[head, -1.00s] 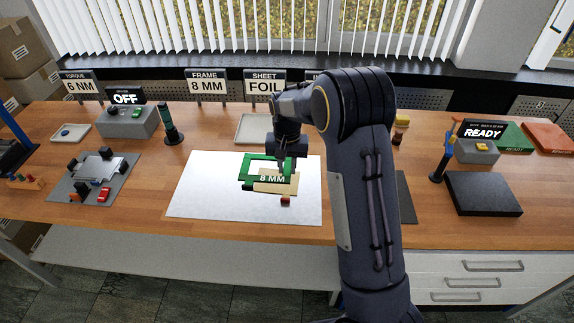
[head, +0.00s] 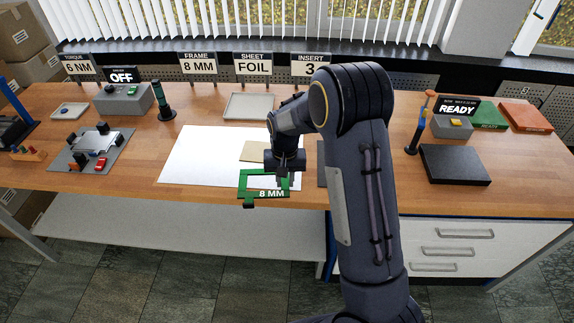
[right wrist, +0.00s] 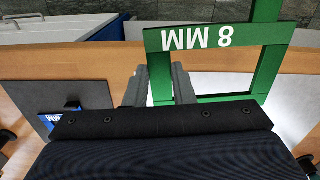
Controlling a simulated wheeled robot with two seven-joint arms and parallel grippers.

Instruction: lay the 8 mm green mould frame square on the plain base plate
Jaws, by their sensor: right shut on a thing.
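The green mould frame (head: 244,187) marked 8 MM is held above the front edge of the bench in the head view. A dark tab hangs at its front left. My right gripper (head: 283,180) is shut on the frame's right side. In the right wrist view, its fingers (right wrist: 159,88) sit either side of one green bar, and the label on the frame (right wrist: 220,99) reads upside down. A plain beige plate (head: 253,151), seemingly the base plate, lies on the white sheet behind the frame, partly hidden by my wrist. My left gripper is not in view.
The white sheet (head: 200,160) is clear left of the plate. A grey tray (head: 248,106) stands behind it. A dark block (head: 455,165) and a screwdriver-like tool (head: 418,125) stand right of my arm. A grey fixture (head: 92,150) is at left.

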